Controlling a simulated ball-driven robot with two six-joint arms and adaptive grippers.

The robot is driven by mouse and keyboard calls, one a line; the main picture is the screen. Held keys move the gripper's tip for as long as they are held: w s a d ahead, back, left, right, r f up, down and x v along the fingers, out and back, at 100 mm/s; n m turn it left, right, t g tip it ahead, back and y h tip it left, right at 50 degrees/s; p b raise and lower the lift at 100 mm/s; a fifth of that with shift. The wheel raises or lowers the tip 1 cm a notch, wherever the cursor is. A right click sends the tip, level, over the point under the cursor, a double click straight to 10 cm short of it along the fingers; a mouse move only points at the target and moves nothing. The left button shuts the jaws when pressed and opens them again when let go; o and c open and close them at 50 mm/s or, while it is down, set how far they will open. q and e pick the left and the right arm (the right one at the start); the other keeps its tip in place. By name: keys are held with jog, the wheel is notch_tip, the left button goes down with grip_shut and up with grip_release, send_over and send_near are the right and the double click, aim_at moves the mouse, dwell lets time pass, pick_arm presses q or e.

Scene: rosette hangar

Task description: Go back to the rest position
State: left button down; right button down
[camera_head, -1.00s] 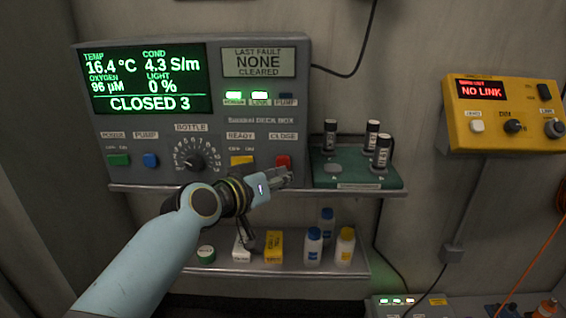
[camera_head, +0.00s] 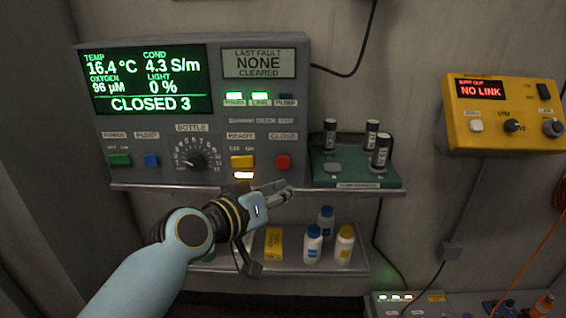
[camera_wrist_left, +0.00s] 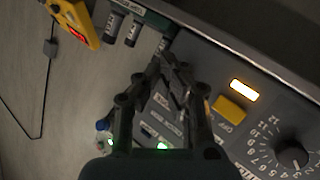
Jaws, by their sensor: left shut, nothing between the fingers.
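My left gripper (camera_head: 280,190) is shut and empty, just in front of the upper shelf edge below the grey deck box (camera_head: 215,165). It also shows in the left wrist view (camera_wrist_left: 165,60), with its fingertips together. The red CLOSE button (camera_head: 283,162) is above the fingertips, apart from them in the head view. The yellow READY button (camera_head: 242,161) has a lit lamp below it; the button also shows in the left wrist view (camera_wrist_left: 229,110). The box screen (camera_head: 147,80) reads CLOSED 3. My right gripper is in neither view.
A green tray (camera_head: 340,178) with dark vials stands right of the box. Bottles (camera_head: 313,246) and a yellow carton (camera_head: 274,243) stand on the lower shelf (camera_head: 300,267), partly behind my arm. A yellow wall unit (camera_head: 505,115) reads NO LINK. Open wall lies between.

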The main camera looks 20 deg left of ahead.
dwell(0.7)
pick_arm(q)
jog(key=s+a+f+g+y+b, duration=0.15)
jog(key=s+f, duration=0.45)
jog(key=f, duration=0.6)
jog(key=s+a+f+g+y+b, duration=0.1)
jog(key=s+a+f+g+b, duration=0.15)
jog(key=s+f, duration=0.6)
jog(key=s+a+f+g+y+b, duration=0.1)
jog(key=s+a+f+g, duration=0.15)
jog(key=f, duration=1.15)
jog(key=s+a+f+g, duration=0.2)
jog(key=s+f, duration=0.4)
jog(key=s, duration=0.5)
jog(key=s+a+f+m+g+y+b, duration=0.1)
jog(key=s+a+f+g, duration=0.1)
jog(key=s+f, duration=0.4)
jog(key=s+a+f+g+y+b, duration=0.1)
jog(key=s+a+f+g, duration=0.2)
jog(key=s, duration=1.4)
notch_tip(320, 180, down, 4)
jog(key=shift+a+m, duration=0.4)
jog(key=shift+a, duration=0.4)
jog(key=shift+w, duration=0.1)
